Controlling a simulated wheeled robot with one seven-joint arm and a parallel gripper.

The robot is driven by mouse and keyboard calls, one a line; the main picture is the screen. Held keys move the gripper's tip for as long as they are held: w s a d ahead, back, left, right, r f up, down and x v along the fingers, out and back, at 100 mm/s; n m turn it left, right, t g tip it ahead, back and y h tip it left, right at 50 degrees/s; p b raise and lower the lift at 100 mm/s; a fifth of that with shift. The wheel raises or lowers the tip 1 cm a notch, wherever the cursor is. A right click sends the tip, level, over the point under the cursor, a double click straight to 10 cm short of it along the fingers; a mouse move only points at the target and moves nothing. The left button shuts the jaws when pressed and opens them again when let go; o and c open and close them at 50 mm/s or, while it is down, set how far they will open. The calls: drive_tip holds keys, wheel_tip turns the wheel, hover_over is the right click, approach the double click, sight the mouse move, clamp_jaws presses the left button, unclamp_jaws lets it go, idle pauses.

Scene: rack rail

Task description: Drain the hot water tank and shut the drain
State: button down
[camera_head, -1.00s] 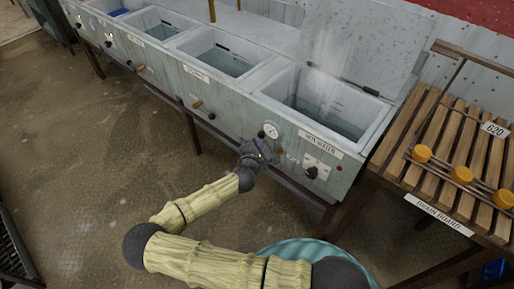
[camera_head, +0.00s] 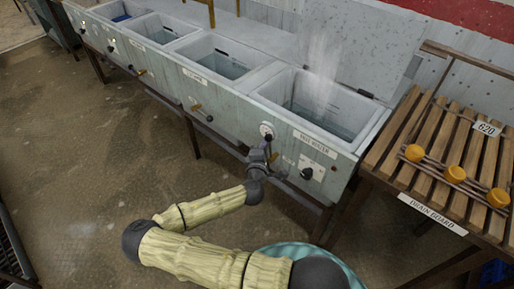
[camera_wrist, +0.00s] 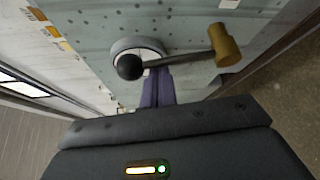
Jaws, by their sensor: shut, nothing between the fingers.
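The hot water tank (camera_head: 343,109) is the rightmost tank of the row, with its lid (camera_head: 368,50) raised, steam above it and water showing inside. Its front bears a HOT WATER label (camera_head: 315,144), a round gauge (camera_head: 266,129) and a black knob (camera_head: 306,174). My gripper (camera_head: 265,150) is in front of this panel, just below the gauge. In the wrist view its fingers (camera_wrist: 157,88) are together and empty, close under a lever with a black ball (camera_wrist: 129,66) and a brass grip (camera_wrist: 227,45). I cannot tell whether they touch it.
More tanks (camera_head: 215,66) run away to the left, with brass levers (camera_head: 196,107) on their fronts. A slatted drain board (camera_head: 395,190) with orange-capped items (camera_head: 454,174) stands at the right. The floor (camera_head: 90,160) in front of the tanks is clear.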

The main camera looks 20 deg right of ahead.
drive_tip(key=shift+s, duration=0.2)
idle(0.3)
drive_tip(key=s+a, duration=0.5)
drive_tip(key=a, duration=0.2)
drive_tip(key=shift+s+a+b, duration=0.3)
drive_tip(key=shift+s+b, duration=0.05)
drive_tip(key=shift+b, duration=0.1)
drive_tip(key=shift+w+a+r, duration=0.1)
idle(0.3)
